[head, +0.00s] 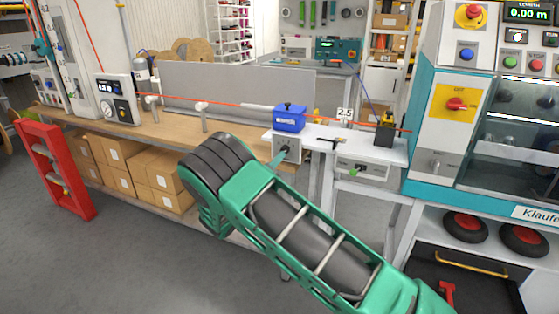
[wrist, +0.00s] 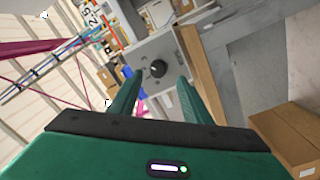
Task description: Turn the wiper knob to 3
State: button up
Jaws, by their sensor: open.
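The wiper knob (wrist: 158,69) is a small round black knob on a light grey panel (wrist: 150,50) in the wrist view. Its scale marks are too small to read. My gripper (wrist: 161,77) is open, and its two green fingers point at the panel, one to each side of the knob in the picture. I cannot tell whether they touch it. In the head view, the grey panel (head: 291,154) hangs below a blue box (head: 289,119) at the bench edge. A green fingertip (head: 277,160) is close to it, and the knob is small there.
An orange cable (head: 225,104) runs along the wooden bench (head: 170,123) to the blue box. Cardboard boxes (head: 155,178) stand under the bench, and a teal machine (head: 447,110) stands at right.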

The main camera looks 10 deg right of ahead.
jog(key=shift+v, duration=2.25)
jog(key=s+d+r+m+g, duration=0.2)
jog(key=s+d+m+g, duration=0.15)
jog(key=d, duration=0.65)
jog(key=s+d+r+m+g, duration=0.2)
jog(key=s+d+g, duration=0.15)
jog(key=d, duration=0.65)
jog(key=s+d+r+m+g+y, duration=0.1)
jog(key=s+d+m+g+y, duration=0.3)
jog(key=s+d, duration=0.8)
jog(key=s+r+g+y, duration=0.2)
jog(key=s+g+y, duration=0.1)
jog(key=s, duration=1.5)
jog(key=s+a+y, duration=0.2)
jog(key=s+a, duration=0.1)
jog(key=s, duration=0.6)
jog(key=s+a+r+y, duration=0.1)
jog(key=s+a, duration=0.3)
jog(key=s, duration=0.4)
jog(key=shift+s+a+r+g+y, duration=0.15)
jog(key=shift+s+a+g+y, duration=0.2)
jog(key=shift+y, duration=0.25)
jog(key=shift+m, duration=0.25)
